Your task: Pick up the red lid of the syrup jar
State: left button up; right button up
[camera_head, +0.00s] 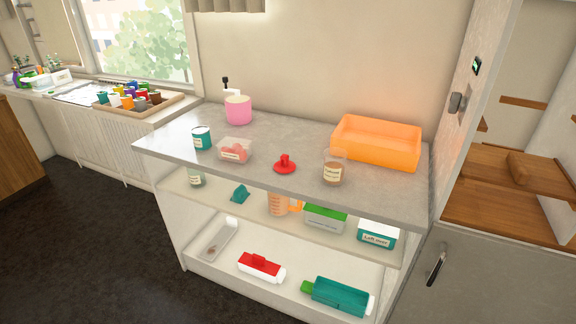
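A red lid (285,167) with a raised knob lies flat on the grey counter top (270,130), near its front edge. A clear jar (333,170) with brown contents and a pale label stands upright just to its right, apart from it. The jar has no lid on it. The label is too small to read surely. Neither of my grippers shows in the head view.
A clear tub with pinkish contents (234,151), a teal tin (201,138) and a pink grinder (238,108) stand left of the lid. An orange tray (377,142) sits at the back right. Shelves below hold several containers. The counter directly behind the lid is clear.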

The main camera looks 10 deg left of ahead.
aim_at(283, 166)
jog(key=j+z, duration=0.15)
jog(key=z, duration=0.2)
jog(key=i+j+z, duration=0.1)
jog(key=z, duration=0.25)
jog(key=j+z, duration=0.25)
jog(key=z, duration=0.15)
jog(key=j+z, duration=0.35)
jog(key=j, duration=0.6)
jog(key=k, duration=0.05)
